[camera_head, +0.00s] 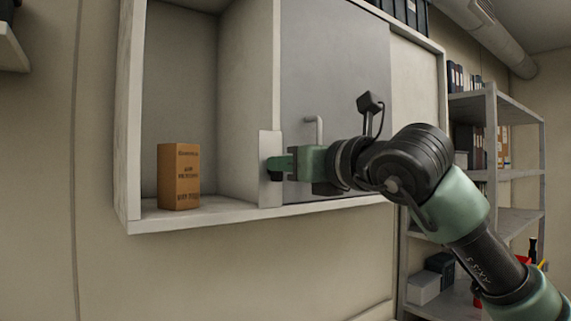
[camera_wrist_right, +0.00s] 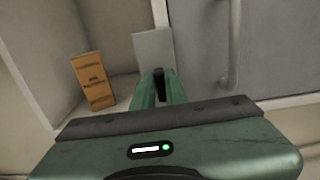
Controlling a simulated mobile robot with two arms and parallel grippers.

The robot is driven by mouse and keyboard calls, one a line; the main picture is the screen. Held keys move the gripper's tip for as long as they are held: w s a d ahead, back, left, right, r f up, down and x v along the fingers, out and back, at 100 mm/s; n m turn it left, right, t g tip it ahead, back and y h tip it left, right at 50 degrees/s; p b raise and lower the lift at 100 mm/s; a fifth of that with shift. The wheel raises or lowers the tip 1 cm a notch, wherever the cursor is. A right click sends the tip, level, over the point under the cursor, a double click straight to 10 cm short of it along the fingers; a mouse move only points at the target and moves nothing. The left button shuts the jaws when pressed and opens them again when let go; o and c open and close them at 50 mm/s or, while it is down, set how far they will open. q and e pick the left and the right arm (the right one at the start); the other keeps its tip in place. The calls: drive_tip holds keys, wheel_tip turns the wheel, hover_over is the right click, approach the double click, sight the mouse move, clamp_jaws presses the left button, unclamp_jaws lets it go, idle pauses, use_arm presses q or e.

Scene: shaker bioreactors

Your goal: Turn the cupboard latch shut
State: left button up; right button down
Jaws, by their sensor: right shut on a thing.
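The wall cupboard (camera_head: 130,130) has an open compartment on the left and a grey door (camera_head: 335,90) with a handle (camera_head: 318,130) beside it. A light latch plate (camera_head: 269,145) sits on the upright between them; it also shows in the right wrist view (camera_wrist_right: 153,52). My right gripper (camera_head: 272,165) is at this plate, its green fingers (camera_wrist_right: 158,88) shut on a small dark piece, which I take as the latch knob (camera_wrist_right: 159,76). The fingers hide most of the knob. My left gripper is not in view.
An orange-brown box (camera_head: 179,177) stands upright in the open compartment, left of the gripper; it also shows in the wrist view (camera_wrist_right: 92,81). A metal shelf unit (camera_head: 492,135) with folders and boxes stands at the right. The wall below the cupboard is clear.

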drive_tip(key=shift+s+a+f+n+b, duration=0.15)
drive_tip(key=shift+n+b, duration=0.75)
drive_tip(key=shift+n, duration=2.1)
drive_tip(key=shift+s+a+f+n+b, duration=0.15)
drive_tip(key=shift+n+b, duration=0.8)
drive_tip(key=shift+n, duration=2.05)
drive_tip(key=shift+s+a+f+n+b, duration=0.2)
drive_tip(key=shift+n+b, duration=0.7)
drive_tip(key=shift+n, duration=2.1)
drive_tip(key=shift+w+f, duration=0.1)
drive_tip(key=shift+w, duration=0.05)
drive_tip(key=c, duration=1.4)
unclamp_jaws()
drive_tip(key=shift+c, duration=0.2)
